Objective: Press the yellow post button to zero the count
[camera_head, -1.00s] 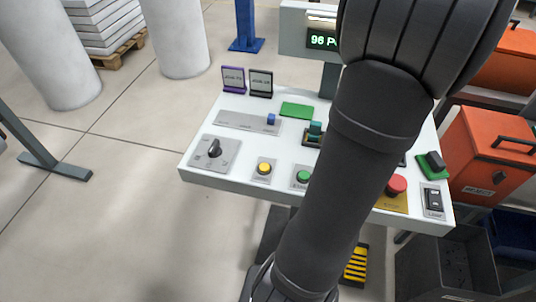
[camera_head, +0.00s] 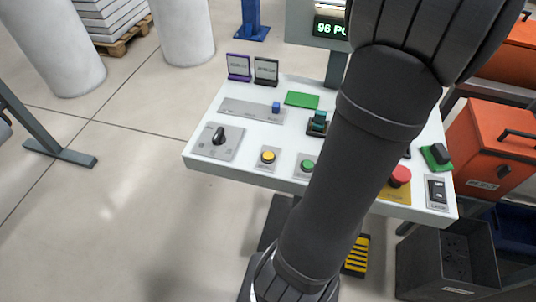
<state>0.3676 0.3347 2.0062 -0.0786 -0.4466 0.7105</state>
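The yellow button (camera_head: 268,157) sits on a small grey plate near the front edge of the white control panel (camera_head: 300,184), between the black rotary knob and the green button. It is fully visible and nothing touches it. A display (camera_head: 330,28) above the panel reads "96 P", with the rest hidden by my arm. My dark arm crosses the right half of the view and covers part of the panel. My gripper is outside the view, so its state does not show.
The panel also carries a black rotary knob (camera_head: 219,136), a blue slider knob (camera_head: 276,107), a green button (camera_head: 307,165), a red mushroom button (camera_head: 400,176) and a black rocker switch (camera_head: 437,191). Orange bins (camera_head: 490,145) stand at the right. Open floor lies to the left.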

